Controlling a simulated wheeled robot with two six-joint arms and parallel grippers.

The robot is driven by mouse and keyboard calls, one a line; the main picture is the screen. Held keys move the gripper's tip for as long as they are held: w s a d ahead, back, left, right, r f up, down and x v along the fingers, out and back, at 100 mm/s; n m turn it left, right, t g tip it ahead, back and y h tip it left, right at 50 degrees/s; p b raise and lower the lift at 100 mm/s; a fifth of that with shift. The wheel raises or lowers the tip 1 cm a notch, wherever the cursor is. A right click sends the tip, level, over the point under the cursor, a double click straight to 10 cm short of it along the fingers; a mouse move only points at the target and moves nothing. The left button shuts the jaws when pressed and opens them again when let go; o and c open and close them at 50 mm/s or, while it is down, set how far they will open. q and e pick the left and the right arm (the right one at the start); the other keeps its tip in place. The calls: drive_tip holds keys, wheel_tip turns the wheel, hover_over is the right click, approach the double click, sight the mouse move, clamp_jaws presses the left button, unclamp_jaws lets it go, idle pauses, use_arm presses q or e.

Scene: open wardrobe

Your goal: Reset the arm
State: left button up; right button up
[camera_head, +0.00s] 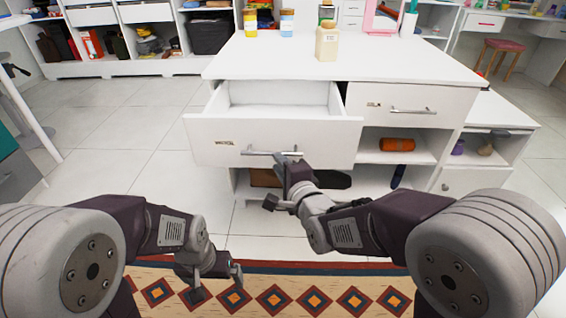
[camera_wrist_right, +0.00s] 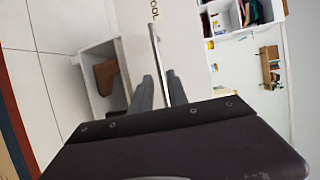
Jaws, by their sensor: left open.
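My left gripper (camera_head: 222,282) is open and empty above the patterned rug, in front of the cabinet. My right gripper (camera_head: 287,165) is at the right part of the silver drawer handle (camera_head: 258,153). In the right wrist view its two fingers (camera_wrist_right: 160,92) stand close on either side of the handle (camera_wrist_right: 155,45), which runs between them, so it looks shut on the handle. The white left drawer (camera_head: 225,130) is pulled out and looks empty inside. My right gripper's wrist hides part of the shelf below the drawer.
The white cabinet top (camera_head: 380,65) holds a cream bottle (camera_head: 327,43) and small jars (camera_head: 287,24). The right drawer (camera_head: 400,105) is closed. An orange roll (camera_head: 397,144) lies on the shelf below. The tiled floor (camera_head: 120,150) is clear to the left.

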drive_tip(key=v, duration=0.2)
drive_tip(key=shift+s+d, duration=0.1)
drive_tip(key=shift+s, duration=0.15)
